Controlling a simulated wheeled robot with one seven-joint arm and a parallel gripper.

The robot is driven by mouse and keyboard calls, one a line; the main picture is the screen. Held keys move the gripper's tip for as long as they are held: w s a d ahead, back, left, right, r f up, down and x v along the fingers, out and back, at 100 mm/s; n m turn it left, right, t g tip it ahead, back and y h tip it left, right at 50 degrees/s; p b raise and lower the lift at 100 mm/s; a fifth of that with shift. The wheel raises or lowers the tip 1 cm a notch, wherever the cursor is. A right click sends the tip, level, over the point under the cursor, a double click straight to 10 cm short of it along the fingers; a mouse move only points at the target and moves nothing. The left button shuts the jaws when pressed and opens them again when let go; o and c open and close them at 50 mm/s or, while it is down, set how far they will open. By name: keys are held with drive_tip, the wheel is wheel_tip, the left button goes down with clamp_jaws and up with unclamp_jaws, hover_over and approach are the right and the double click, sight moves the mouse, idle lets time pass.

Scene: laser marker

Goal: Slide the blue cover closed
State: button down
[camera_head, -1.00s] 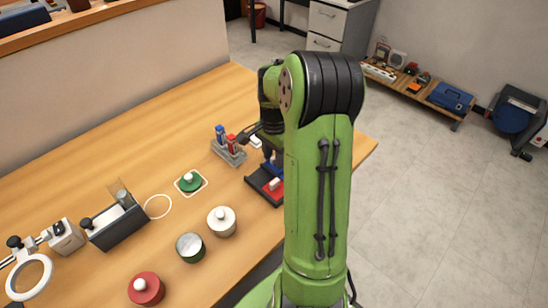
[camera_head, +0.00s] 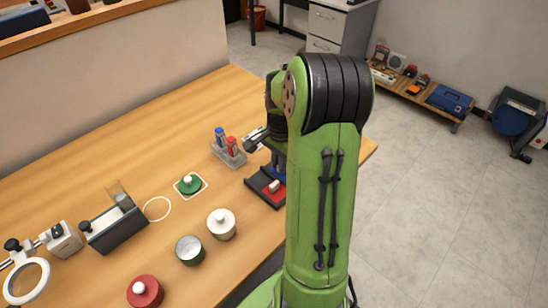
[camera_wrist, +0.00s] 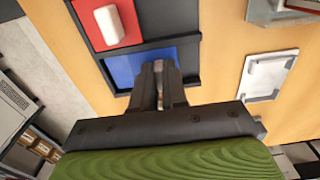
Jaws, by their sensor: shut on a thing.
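The blue cover (camera_wrist: 128,70) is a flat panel in a black frame (camera_wrist: 68,8), seen at the top of the wrist view. My gripper (camera_wrist: 158,78) is over it, with its two fingers shut around a small pale handle (camera_wrist: 158,65) on the blue cover. A red panel (camera_wrist: 90,22) with a white knob (camera_wrist: 115,25) lies beside the blue cover in the same frame. In the head view the red panel (camera_head: 272,189) and black frame (camera_head: 262,193) show left of my arm. My arm hides part of the frame and my fingertips there.
A grey holder with red and blue markers (camera_head: 229,150) stands close to the frame.

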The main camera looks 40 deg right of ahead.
drive_tip(key=s, duration=0.3)
drive_tip(key=shift+s, duration=0.4)
drive_tip(key=c, duration=1.1)
unclamp_jaws()
drive_tip(key=shift+s, duration=0.1)
drive_tip(key=shift+c, duration=0.2)
wheel_tip(320, 180, up, 16)
drive_tip(key=p, duration=0.5)
drive_tip(key=shift+f, duration=0.1)
